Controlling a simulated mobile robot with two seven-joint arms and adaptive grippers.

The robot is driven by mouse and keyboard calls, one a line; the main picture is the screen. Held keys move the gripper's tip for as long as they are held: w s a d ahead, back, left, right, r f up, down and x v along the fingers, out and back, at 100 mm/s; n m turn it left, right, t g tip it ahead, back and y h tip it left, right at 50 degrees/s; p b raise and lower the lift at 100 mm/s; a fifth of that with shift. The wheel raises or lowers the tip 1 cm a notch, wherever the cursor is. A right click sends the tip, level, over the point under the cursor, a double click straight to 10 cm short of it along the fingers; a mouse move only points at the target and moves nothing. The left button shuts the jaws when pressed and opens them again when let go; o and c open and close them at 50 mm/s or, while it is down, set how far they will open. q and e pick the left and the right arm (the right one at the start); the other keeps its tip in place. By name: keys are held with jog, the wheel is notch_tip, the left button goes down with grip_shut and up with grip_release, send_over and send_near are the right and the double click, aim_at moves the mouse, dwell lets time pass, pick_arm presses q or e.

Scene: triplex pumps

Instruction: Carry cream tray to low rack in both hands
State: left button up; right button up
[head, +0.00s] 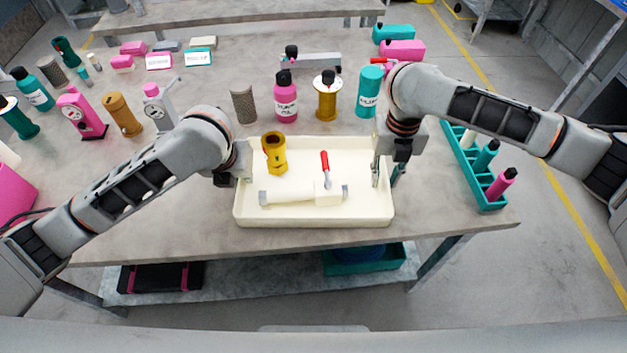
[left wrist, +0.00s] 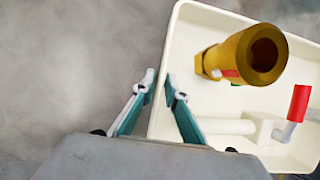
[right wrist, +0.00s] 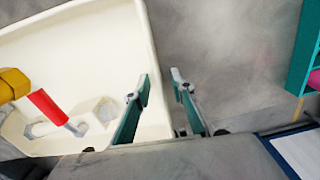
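The cream tray (head: 312,219) rests on the grey table near its front edge. A yellow fitting (head: 274,150) stands in it at the back left, and a cream valve (head: 300,195) with a red handle (head: 325,167) lies in front. My left gripper (head: 243,165) is at the tray's left wall; in the left wrist view its fingers (left wrist: 160,82) stand either side of the rim, slightly apart. My right gripper (head: 383,172) is at the right wall; in the right wrist view its fingers (right wrist: 160,78) straddle the rim, with a gap at the outer finger.
Behind the tray stand a mesh cylinder (head: 243,105), pink bottle (head: 286,100), yellow spool (head: 326,97) and teal bottle (head: 369,92). A teal bin (head: 472,165) with bottles sits to the right. The lower shelf (head: 260,275) holds a teal crate (head: 345,266) and a dark tray (head: 160,277).

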pick_arm(q)
grip_shut()
pick_arm(e)
grip_shut()
pick_arm(q)
jog(key=shift+r, duration=0.25)
pick_arm(e)
jog(key=shift+r, duration=0.25)
